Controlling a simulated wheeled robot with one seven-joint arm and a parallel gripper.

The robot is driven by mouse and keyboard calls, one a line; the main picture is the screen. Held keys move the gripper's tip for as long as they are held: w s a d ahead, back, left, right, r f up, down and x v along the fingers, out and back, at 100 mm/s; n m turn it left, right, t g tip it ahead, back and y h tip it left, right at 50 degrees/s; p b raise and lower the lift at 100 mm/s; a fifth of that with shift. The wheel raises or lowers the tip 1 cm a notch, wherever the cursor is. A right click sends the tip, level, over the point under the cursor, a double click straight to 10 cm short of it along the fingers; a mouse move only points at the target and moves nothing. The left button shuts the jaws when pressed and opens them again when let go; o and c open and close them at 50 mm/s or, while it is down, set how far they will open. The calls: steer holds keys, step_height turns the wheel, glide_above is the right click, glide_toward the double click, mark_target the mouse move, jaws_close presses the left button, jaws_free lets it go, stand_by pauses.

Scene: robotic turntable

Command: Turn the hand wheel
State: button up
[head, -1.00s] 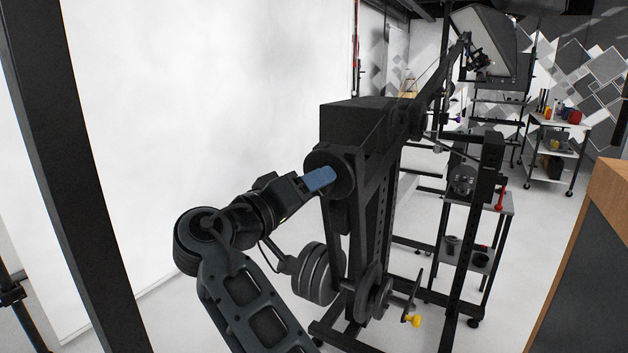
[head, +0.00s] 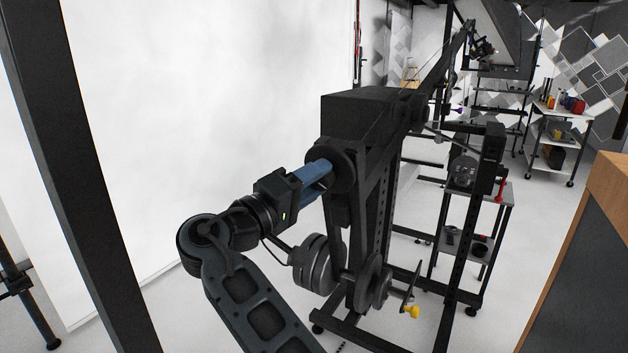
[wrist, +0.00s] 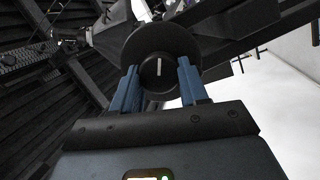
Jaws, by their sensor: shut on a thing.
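The hand wheel (head: 345,160) is a black round disc on the side of the tall black stand. In the wrist view its small front knob, with a white line standing nearly upright, is in front of the wider disc of the hand wheel (wrist: 184,42). My gripper (head: 320,172) reaches it from the left. In the wrist view the blue fingers of my gripper (wrist: 157,84) stand on either side of the knob, shut on it. The finger contact is partly hidden in the head view.
Below are round weights (head: 318,264) and a crank with a yellow handle (head: 411,312). A long boom (head: 442,67) runs up and back from the stand. A shelf cart (head: 488,215) stands to the right. A white backdrop (head: 220,90) fills the left.

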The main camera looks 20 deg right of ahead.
steer(key=shift+w+r, duration=0.1)
steer(key=shift+r, duration=0.05)
steer(key=o, duration=1.1)
steer(key=shift+c, duration=0.2)
steer(key=b+v, duration=0.2)
steer(key=v, duration=0.5)
steer(key=shift+a, duration=0.3)
